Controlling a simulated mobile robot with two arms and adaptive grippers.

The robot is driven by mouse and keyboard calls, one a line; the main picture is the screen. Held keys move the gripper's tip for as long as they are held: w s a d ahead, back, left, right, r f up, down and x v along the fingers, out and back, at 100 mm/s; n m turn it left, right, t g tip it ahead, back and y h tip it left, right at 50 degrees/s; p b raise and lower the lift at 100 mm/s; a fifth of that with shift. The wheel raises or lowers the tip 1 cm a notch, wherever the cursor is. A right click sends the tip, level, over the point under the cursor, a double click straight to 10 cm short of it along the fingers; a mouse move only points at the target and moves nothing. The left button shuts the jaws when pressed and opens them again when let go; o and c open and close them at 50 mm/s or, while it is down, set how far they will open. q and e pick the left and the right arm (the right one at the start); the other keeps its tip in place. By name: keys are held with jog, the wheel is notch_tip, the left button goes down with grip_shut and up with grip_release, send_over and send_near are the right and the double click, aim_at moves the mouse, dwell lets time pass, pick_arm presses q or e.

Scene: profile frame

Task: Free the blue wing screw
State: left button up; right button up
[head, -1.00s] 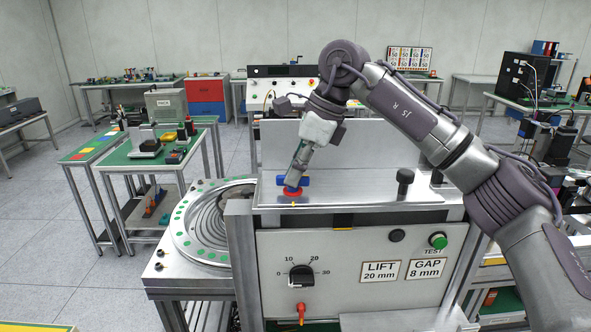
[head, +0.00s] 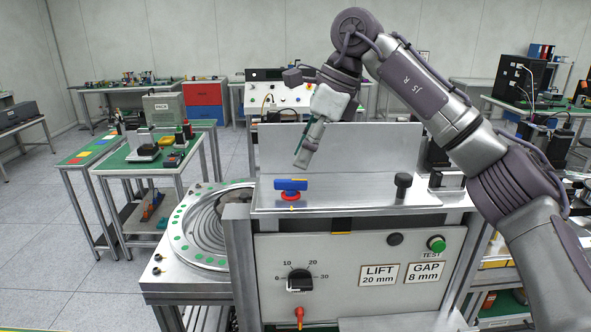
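The blue wing screw (head: 291,185) sits on the metal top plate of the machine, above a red ring (head: 291,196). Its wing lies roughly left to right in the picture. My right gripper (head: 302,160) is above and slightly right of the screw, pointing down, with a visible gap between them. It holds nothing that I can see. Its fingers are seen edge-on, so their opening cannot be told. My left gripper is not in view.
A black knob (head: 403,186) stands on the plate to the right. An upright metal plate (head: 375,148) rises behind the screw. The front panel (head: 350,255) carries a dial (head: 300,280) and a green button (head: 436,243). A round feeder bowl (head: 190,235) is at left.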

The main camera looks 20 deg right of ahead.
jog(key=w+v, duration=0.1)
jog(key=v, duration=0.5)
jog(key=shift+s+r, duration=0.25)
jog(key=shift+s, duration=0.3)
jog(key=shift+d, duration=0.1)
